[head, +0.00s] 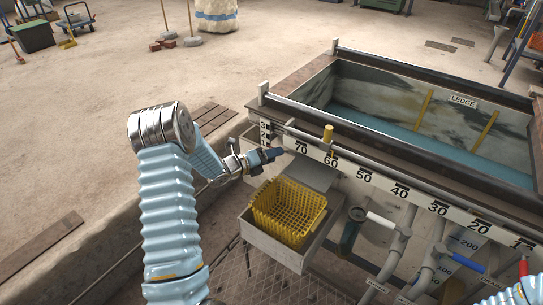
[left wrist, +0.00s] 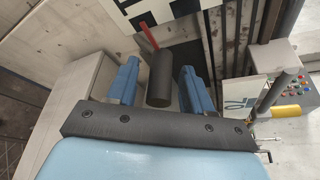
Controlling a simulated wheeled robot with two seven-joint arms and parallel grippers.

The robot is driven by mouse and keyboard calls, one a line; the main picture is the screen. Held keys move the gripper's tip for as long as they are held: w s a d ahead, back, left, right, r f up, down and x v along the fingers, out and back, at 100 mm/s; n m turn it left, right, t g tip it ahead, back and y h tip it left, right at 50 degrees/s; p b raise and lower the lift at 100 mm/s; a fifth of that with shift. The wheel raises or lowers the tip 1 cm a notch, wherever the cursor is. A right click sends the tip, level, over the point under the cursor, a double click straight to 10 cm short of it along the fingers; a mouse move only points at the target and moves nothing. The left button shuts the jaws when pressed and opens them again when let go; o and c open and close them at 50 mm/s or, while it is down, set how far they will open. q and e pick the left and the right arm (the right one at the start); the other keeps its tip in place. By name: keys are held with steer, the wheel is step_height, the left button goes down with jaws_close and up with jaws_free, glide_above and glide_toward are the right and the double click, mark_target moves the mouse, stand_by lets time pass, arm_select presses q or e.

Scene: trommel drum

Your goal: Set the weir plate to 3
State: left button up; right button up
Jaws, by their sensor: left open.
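A small white scale with the figures 3, 2 and 1 (head: 264,132) stands upright at the tank's near left corner. My left gripper (head: 274,154) is just below it, with its blue fingers pointing right. In the left wrist view, a dark cylindrical handle (left wrist: 160,80) with a red pointer (left wrist: 148,35) stands between the open fingers of my left gripper (left wrist: 160,66). Gaps show on both sides of the handle. The red pointer reaches the black-and-white scale plate (left wrist: 150,12). The weir plate itself is not clearly visible. My right gripper is out of view.
The tank (head: 340,122) holds bluish water, with a LEDGE label inside. A yellow basket (head: 289,212) sits in a grey tray below my left gripper. Pipes and valves with white, blue and red handles crowd the lower right. A yellow post (head: 328,134) stands on the rim.

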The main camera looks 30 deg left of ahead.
arm_select(q)
steer(key=shift+c, duration=0.3)
jaws_close()
step_height(320, 180, up, 8)
steer(key=shift+r, duration=0.15)
steer(key=shift+o, duration=0.3)
jaws_free()
steer(key=shift+r, duration=0.1)
